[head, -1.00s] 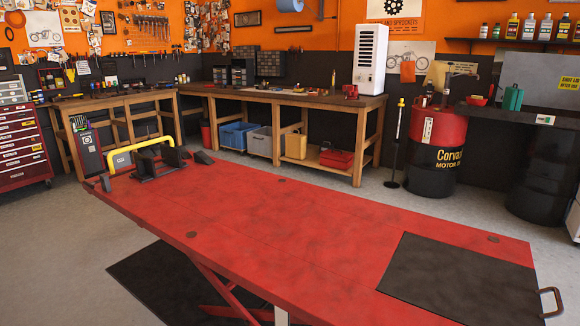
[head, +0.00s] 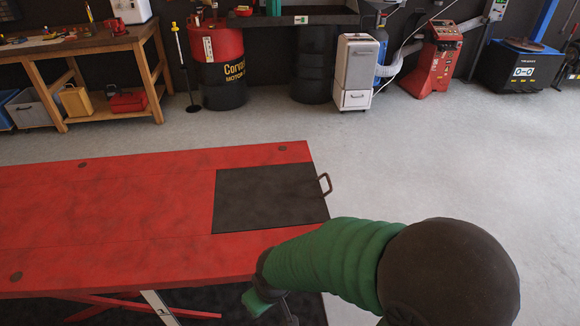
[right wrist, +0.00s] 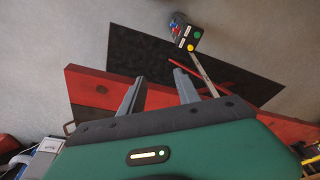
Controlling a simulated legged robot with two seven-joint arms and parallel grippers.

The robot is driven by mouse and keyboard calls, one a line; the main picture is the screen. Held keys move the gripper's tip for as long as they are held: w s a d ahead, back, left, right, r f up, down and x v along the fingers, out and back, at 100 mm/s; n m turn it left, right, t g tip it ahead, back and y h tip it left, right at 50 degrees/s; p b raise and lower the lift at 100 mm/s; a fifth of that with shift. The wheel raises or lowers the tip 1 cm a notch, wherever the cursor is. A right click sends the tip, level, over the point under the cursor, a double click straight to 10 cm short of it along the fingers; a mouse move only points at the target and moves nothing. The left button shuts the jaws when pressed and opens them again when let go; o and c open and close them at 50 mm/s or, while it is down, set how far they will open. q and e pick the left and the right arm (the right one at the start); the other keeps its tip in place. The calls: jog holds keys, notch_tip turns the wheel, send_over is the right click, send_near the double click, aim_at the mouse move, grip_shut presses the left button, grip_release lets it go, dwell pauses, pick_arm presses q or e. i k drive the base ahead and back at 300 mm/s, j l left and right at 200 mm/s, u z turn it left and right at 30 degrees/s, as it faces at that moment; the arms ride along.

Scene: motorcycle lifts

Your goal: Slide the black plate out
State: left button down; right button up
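The black plate (head: 270,197) lies flat in the right end of the red lift table (head: 120,205) in the head view. Its metal handle (head: 325,184) sticks out past the table's right edge. My right gripper (head: 272,306) is at the table's near edge, below and apart from the plate and handle, and partly hidden by my green arm. In the right wrist view its two grey fingers (right wrist: 158,82) are spread with nothing between them. My left gripper is out of view.
Grey floor (head: 430,190) right of the table is clear. A black mat (right wrist: 130,60) lies under the lift. A box with coloured buttons (right wrist: 181,40) stands beside it. Drums (head: 222,70), a white cabinet (head: 357,70) and a red machine (head: 435,60) stand behind.

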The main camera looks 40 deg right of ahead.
aim_at(288, 195)
jog(key=z, duration=1.55)
jog(key=i+l+u, duration=0.5)
jog(key=i+l, duration=0.15)
jog(key=i, duration=0.15)
jog(key=i+l+u, duration=0.5)
jog(key=i+l, duration=0.2)
jog(key=l, duration=0.2)
